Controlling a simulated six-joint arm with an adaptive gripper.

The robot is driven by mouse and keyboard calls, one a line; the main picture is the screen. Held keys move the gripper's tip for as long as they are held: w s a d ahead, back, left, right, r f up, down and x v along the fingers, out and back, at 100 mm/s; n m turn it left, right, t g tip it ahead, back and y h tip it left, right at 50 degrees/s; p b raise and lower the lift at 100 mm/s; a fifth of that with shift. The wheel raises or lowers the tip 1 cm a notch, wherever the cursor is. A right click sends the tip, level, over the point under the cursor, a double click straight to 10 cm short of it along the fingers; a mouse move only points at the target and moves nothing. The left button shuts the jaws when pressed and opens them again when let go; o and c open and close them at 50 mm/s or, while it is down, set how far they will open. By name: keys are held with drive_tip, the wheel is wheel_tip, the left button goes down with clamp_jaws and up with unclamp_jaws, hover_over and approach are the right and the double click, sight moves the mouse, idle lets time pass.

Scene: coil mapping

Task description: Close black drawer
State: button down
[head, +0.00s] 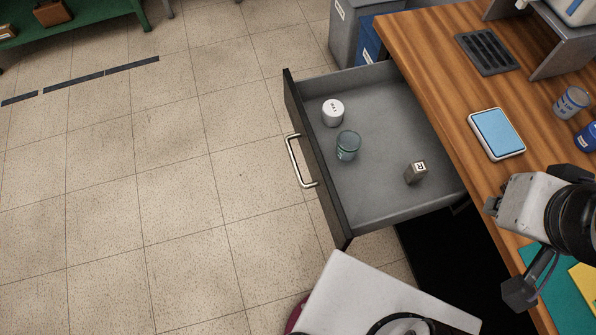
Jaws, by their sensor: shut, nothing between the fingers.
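The black drawer (309,150) is pulled far out from under the wooden desk, towards the left. Its thin dark front stands upright, and a metal bar handle (296,161) is fixed to its outer left side. The grey drawer floor (380,115) is in plain sight. Inside are a white round container (333,113), a greenish glass jar (348,146) and a small grey block with a marked white face (416,172). Nothing touches the handle or the drawer front.
The wooden desk (437,72) holds a blue-topped device (497,133), a black slotted tray (487,52) and cups at the right. A grey cabinet (345,32) and blue bin stand behind the drawer. The tiled floor (200,190) left of the handle is clear.

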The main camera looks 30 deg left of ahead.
drive_tip(key=w+a+f+n+g, duration=0.1)
drive_tip(key=a+f+n+g, duration=0.1)
drive_tip(key=a+f+n, duration=0.5)
drive_tip(key=w+a+f+n+g+y, duration=0.1)
drive_tip(key=a+f+n+g, duration=0.2)
drive_tip(key=a+f+n, duration=0.5)
drive_tip(key=w+a+f+n+g+y, duration=0.1)
drive_tip(key=a+f+n, duration=0.6)
drive_tip(key=a, duration=1.2)
drive_tip(key=shift+w+a+f+n+g, duration=0.3)
drive_tip(key=shift+n+g, duration=0.5)
drive_tip(key=shift+n, duration=1.3)
drive_tip(key=shift+r, duration=0.1)
drive_tip(key=shift+a, duration=0.1)
wheel_tip(320, 180, down, 10)
drive_tip(key=shift+w+d, duration=0.15)
drive_tip(key=shift+d, duration=0.1)
